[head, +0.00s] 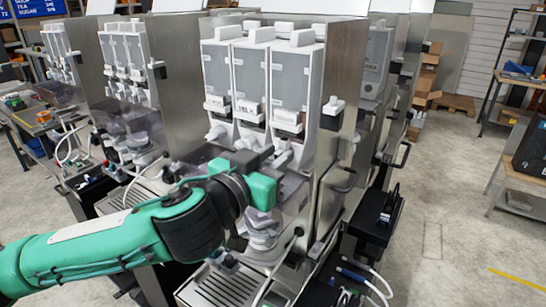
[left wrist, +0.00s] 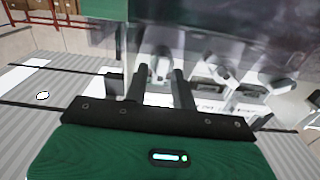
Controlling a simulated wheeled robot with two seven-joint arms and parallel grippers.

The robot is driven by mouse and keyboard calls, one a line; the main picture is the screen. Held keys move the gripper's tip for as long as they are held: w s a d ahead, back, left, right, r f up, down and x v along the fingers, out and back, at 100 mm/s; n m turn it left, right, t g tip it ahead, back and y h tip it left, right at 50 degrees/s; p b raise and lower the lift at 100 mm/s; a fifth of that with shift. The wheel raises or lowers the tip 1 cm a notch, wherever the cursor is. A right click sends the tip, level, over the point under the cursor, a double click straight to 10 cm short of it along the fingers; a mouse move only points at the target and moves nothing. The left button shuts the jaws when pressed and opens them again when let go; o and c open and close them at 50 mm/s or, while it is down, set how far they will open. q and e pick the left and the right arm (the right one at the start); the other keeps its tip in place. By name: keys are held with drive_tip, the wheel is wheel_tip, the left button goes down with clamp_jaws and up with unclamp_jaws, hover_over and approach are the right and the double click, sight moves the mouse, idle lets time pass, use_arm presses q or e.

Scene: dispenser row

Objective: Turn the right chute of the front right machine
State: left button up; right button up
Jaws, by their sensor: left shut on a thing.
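The front right machine (head: 252,85) is a steel cabinet with three white canisters side by side, each with a pale chute below. The right chute (head: 283,157) is under the right canister, partly hidden by my gripper. My left gripper (head: 268,160) reaches in from the left at chute height; its fingertips are hard to make out in the head view. In the left wrist view the picture is upside down, and the two dark fingers (left wrist: 160,76) are on either side of the right chute (left wrist: 160,62), shut on it. The other two chutes show to its right. My right gripper is not in view.
The middle chute (head: 247,144) and left chute (head: 215,132) are close beside my gripper. A drip tray (head: 222,286) is below. A similar machine (head: 128,65) stands to the left, and a black box (head: 378,215) is at the right side. Floor farther right is open.

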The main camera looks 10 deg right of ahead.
use_arm(q)
drive_tip(key=m, duration=0.7)
drive_tip(key=f+m, duration=0.1)
drive_tip(key=m, duration=1.5)
drive_tip(key=shift+s+d+f, duration=0.35)
drive_tip(key=shift+m, duration=0.3)
drive_tip(key=o, duration=0.7)
drive_tip(key=shift+c, duration=0.2)
